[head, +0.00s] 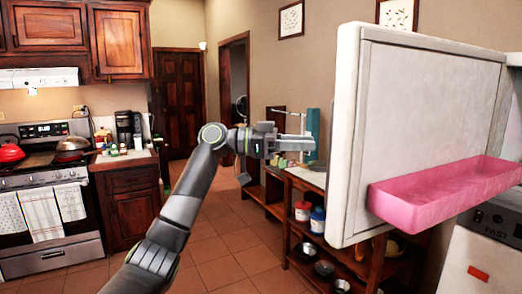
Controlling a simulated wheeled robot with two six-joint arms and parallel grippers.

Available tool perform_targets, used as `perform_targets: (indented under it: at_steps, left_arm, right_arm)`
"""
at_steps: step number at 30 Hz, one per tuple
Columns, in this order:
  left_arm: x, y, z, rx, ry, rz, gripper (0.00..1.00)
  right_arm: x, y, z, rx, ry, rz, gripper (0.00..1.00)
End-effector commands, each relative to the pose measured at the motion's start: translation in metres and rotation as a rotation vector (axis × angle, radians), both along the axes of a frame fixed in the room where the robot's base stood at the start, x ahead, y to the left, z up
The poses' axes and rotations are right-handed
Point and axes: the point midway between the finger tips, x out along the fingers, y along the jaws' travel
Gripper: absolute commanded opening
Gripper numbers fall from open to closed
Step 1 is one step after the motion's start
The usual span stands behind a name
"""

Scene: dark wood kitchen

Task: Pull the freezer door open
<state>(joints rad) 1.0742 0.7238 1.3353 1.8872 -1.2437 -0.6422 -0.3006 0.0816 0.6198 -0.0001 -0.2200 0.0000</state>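The freezer door (425,120) is a thick off-white panel on the right of the head view. It stands swung open, with its inner face and pink door shelf (440,192) toward me. My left gripper (309,143) is level with the door, to the left of its near edge in the picture. Its two fingers point right and show a gap between them, with nothing seen in it. A strip of background shows between the fingertips and the door edge. The door's outer face and any handle are hidden. My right gripper is not in view.
A wooden shelf unit (292,222) with jars and bowls stands behind and below the door. A white appliance (485,262) is at lower right. The stove (50,195) and counter are at left. Tiled floor (225,255) is clear in the middle.

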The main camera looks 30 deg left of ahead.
Motion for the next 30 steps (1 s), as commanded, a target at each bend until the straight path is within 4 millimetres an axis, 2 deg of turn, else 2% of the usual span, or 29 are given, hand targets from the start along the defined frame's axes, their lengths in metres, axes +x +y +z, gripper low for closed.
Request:
perform_targets:
  at_steps: [1,6,12,18,30]
  left_arm:
    - [-0.004,0.014,-0.005,0.003,0.001,0.005,0.34]
    - [-0.02,0.05,-0.004,0.002,0.001,0.005,0.34]
    - [-0.033,0.083,-0.002,0.001,0.003,0.002,0.34]
    - [-0.039,0.096,0.0,0.0,0.0,0.0,0.34]
    - [-0.039,0.096,0.0,0.0,0.001,-0.001,0.34]
  right_arm:
    - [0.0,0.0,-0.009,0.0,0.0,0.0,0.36]
    - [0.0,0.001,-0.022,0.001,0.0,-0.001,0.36]
    - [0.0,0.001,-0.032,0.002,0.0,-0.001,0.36]
    - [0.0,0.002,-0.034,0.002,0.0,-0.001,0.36]
    - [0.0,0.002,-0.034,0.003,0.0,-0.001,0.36]
